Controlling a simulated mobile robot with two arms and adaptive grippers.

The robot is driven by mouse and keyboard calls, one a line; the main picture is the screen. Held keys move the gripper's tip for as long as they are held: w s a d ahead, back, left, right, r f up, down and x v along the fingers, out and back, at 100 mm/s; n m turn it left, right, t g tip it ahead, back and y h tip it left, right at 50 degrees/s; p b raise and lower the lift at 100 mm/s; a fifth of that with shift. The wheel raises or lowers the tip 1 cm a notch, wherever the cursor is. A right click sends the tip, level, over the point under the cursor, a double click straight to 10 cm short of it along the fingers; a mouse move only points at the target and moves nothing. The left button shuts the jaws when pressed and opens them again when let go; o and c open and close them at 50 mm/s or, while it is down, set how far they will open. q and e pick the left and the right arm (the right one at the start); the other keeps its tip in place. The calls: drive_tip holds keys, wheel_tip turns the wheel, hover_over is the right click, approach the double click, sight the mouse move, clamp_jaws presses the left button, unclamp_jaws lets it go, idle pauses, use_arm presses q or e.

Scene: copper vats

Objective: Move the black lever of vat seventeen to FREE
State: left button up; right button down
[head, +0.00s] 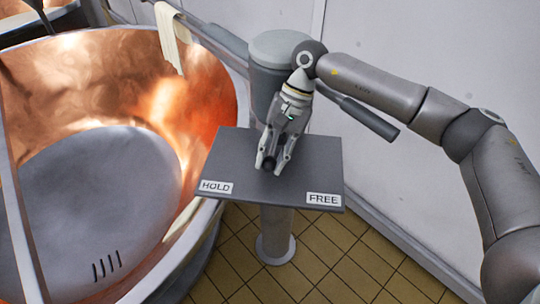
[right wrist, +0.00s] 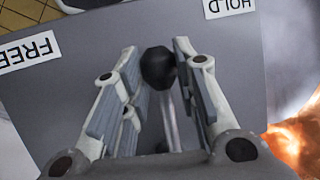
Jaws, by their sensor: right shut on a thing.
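The black lever shows as a round black knob (head: 268,164) on a grey rod, over a dark grey plate (head: 240,150). The plate has a HOLD label (head: 216,187) at left and a FREE label (head: 323,199) at right; the knob stands about midway between them. My right gripper (head: 273,163) is shut on the lever near its knob. In the right wrist view the knob (right wrist: 157,68) sits between the fingertips, with its rod running back between the fingers. My left gripper is not in view. No vat number is readable.
A large copper vat (head: 200,80) stands left of the plate. The plate is on a grey pedestal (head: 276,235) on a tiled floor (head: 330,255). Behind it are a grey post (head: 285,47), a dark grey bar (head: 368,118) and a pale wall (head: 440,50).

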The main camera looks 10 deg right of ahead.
sight(272, 157)
drive_tip(key=c, duration=1.1)
unclamp_jaws()
drive_tip(key=shift+c, duration=0.2)
wheel_tip(272, 157, up, 10)
